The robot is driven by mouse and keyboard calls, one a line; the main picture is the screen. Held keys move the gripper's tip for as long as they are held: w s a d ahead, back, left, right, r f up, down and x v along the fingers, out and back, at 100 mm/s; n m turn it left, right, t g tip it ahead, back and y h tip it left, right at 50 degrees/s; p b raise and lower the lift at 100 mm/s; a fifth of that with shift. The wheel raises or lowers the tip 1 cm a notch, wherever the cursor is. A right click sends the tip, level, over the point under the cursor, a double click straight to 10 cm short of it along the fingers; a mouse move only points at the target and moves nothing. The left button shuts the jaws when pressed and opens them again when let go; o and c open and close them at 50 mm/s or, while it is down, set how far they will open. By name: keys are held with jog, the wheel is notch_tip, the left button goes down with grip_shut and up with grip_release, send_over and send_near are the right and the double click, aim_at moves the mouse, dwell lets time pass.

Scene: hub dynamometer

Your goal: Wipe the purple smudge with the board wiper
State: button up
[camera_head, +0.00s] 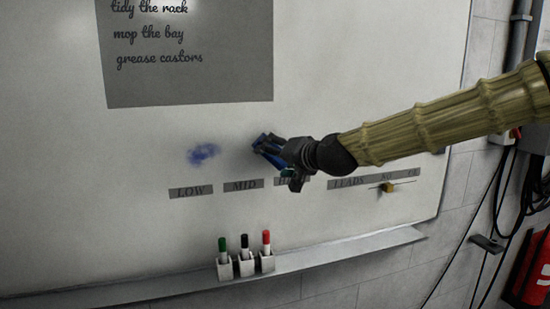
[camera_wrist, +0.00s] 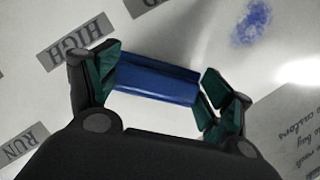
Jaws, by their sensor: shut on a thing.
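The purple smudge (camera_head: 203,154) is a small blue-purple patch on the whiteboard (camera_head: 330,80), above the LOW label. It also shows at the upper right of the wrist view (camera_wrist: 252,22). The board wiper is a blue block (camera_wrist: 155,78), held between the fingers of my gripper (camera_wrist: 158,90). In the head view the wiper (camera_head: 266,145) is at the end of my gripper (camera_head: 272,150), to the right of the smudge and apart from it. I cannot tell whether the wiper touches the board.
A grey sheet with writing (camera_head: 190,75) is on the board above the smudge. Labels LOW (camera_head: 191,191) and MID (camera_head: 244,185) run below. A ledge (camera_head: 340,259) holds cups with green, black and red markers (camera_head: 245,260). A small yellowish slider (camera_head: 388,188) sits at right.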

jog(key=shift+s+d, duration=0.3)
jog(key=shift+s, duration=0.65)
jog(key=shift+s+d, duration=0.3)
jog(key=shift+s, duration=0.65)
jog(key=shift+s+d+b, duration=0.15)
jog(key=shift+s+d, duration=0.1)
jog(key=shift+s, duration=0.5)
jog(key=shift+s+d+b, duration=0.15)
jog(key=shift+s+d, duration=0.05)
jog(key=shift+s, duration=0.55)
